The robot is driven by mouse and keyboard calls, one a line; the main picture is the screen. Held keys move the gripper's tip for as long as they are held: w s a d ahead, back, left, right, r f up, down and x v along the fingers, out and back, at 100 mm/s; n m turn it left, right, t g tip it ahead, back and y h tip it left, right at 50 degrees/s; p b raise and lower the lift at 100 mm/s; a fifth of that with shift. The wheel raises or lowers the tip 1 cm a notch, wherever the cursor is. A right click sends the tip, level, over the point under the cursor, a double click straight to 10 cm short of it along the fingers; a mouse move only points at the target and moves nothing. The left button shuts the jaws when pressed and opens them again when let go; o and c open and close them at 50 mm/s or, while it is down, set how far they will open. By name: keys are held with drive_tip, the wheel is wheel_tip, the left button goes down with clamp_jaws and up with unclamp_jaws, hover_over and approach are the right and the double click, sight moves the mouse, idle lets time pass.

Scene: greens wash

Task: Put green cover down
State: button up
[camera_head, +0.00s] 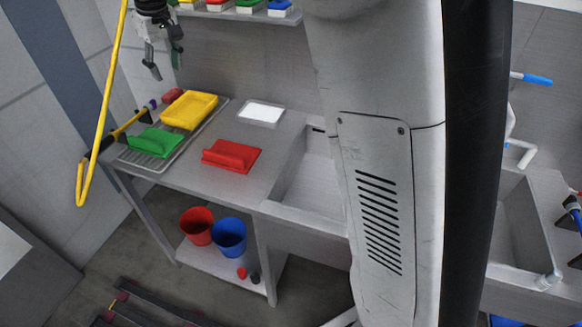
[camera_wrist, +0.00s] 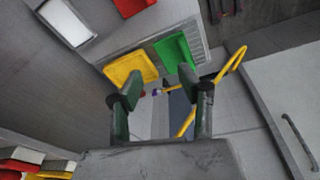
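The green cover (camera_head: 155,143) lies on the metal drain rack (camera_head: 150,162) at the left end of the counter. It also shows in the wrist view (camera_wrist: 174,50), just beyond one of my fingers. My gripper (camera_head: 165,67) is above and behind the counter's left end, apart from the green cover. Its two fingers are spread, with nothing between them; they also show in the wrist view (camera_wrist: 161,88).
A yellow tray-like cover (camera_head: 190,109) lies on the rack behind the green one. A red cover (camera_head: 231,155) lies on the counter, left of the sink (camera_head: 310,188). A yellow hose (camera_head: 109,90) hangs at the left. A shelf (camera_head: 235,13) is above.

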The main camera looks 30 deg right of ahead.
drive_tip(key=s+d+r+m+t, duration=0.1)
drive_tip(key=s+d, duration=0.4)
drive_tip(key=s, duration=0.5)
drive_tip(key=s+d+r+m+t, duration=0.15)
drive_tip(key=s+d, duration=0.35)
drive_tip(key=s, duration=0.5)
drive_tip(key=s+d+f+m+t, duration=0.1)
drive_tip(key=s+d+f, duration=0.1)
drive_tip(key=s+f, duration=0.3)
drive_tip(key=s+d+f+m+t, duration=0.1)
drive_tip(key=s+f, duration=0.4)
drive_tip(key=s, duration=0.8)
drive_tip(key=shift+d+f+m, duration=0.3)
drive_tip(key=shift+d+m, duration=0.15)
drive_tip(key=shift+d, duration=0.45)
drive_tip(key=shift+s, duration=0.1)
wheel_tip(320, 180, down, 6)
drive_tip(key=b, duration=0.6)
